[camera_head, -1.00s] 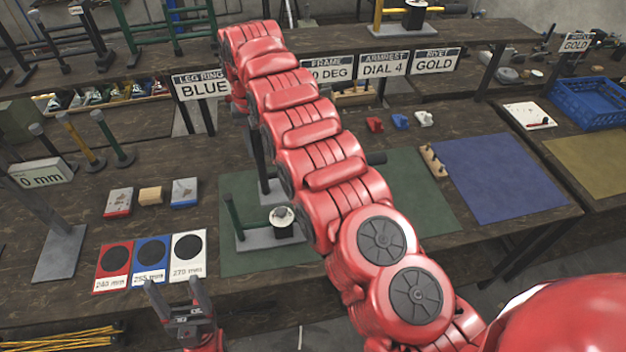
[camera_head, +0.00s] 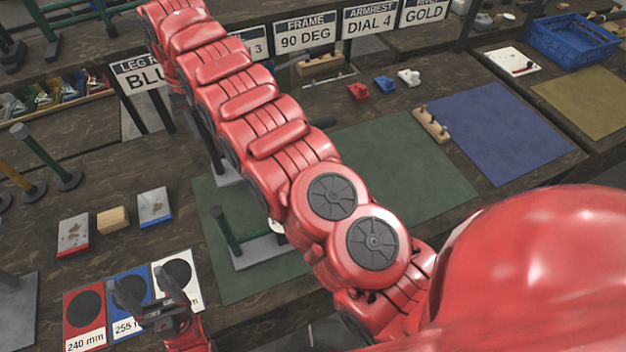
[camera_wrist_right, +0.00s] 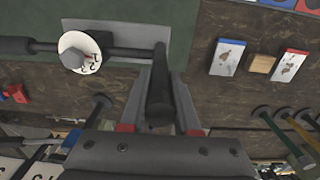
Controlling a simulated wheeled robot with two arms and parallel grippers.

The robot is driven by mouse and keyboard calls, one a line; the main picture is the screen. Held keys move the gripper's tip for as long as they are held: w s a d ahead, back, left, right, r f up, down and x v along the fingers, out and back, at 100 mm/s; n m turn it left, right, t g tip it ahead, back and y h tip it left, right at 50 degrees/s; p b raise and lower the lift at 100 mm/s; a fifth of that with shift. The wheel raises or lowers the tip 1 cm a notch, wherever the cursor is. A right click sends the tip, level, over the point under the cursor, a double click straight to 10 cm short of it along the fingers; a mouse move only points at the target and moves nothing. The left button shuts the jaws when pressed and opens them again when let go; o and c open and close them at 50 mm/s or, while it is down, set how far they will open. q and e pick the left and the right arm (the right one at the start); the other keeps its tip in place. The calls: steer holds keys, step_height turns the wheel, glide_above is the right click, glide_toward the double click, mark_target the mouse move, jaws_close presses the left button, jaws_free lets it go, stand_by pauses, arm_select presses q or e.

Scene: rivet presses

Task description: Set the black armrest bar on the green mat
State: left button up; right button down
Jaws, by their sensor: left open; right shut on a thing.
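The black armrest bar (camera_wrist_right: 160,95) stands between the two fingers of my right gripper (camera_wrist_right: 162,82), which is shut on it in the right wrist view. The green mat (camera_head: 405,165) lies on the bench in the head view, partly covered by my right arm. A green post on a grey base (camera_head: 262,250) stands on the mat. My right gripper is hidden in the head view. My left gripper (camera_head: 150,300) is open and empty, in front of the coloured cards.
A blue mat (camera_head: 500,135) lies right of the green one, with a wooden peg block (camera_head: 430,125) between them. Small blocks (camera_head: 113,220) and cards (camera_head: 85,315) lie left. Signs (camera_head: 305,35) line the back. The green mat's right part is clear.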

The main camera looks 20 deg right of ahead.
mark_target(213, 154)
steer(key=shift+w+a+f, duration=0.1)
steer(key=shift+w, duration=0.15)
steer(key=shift+s+f, duration=0.1)
steer(key=shift+s, duration=0.05)
step_height(213, 154, down, 6)
steer(key=p, duration=0.3)
steer(key=shift+s+f, duration=0.1)
steer(key=shift+f, duration=0.1)
step_height(213, 154, down, 3)
steer(key=shift+f+p, duration=0.15)
steer(key=shift+p, duration=0.15)
steer(key=c, duration=0.6)
jaws_free()
steer(key=shift+f, duration=0.1)
steer(key=shift+c, duration=0.2)
steer(key=shift+r, duration=0.2)
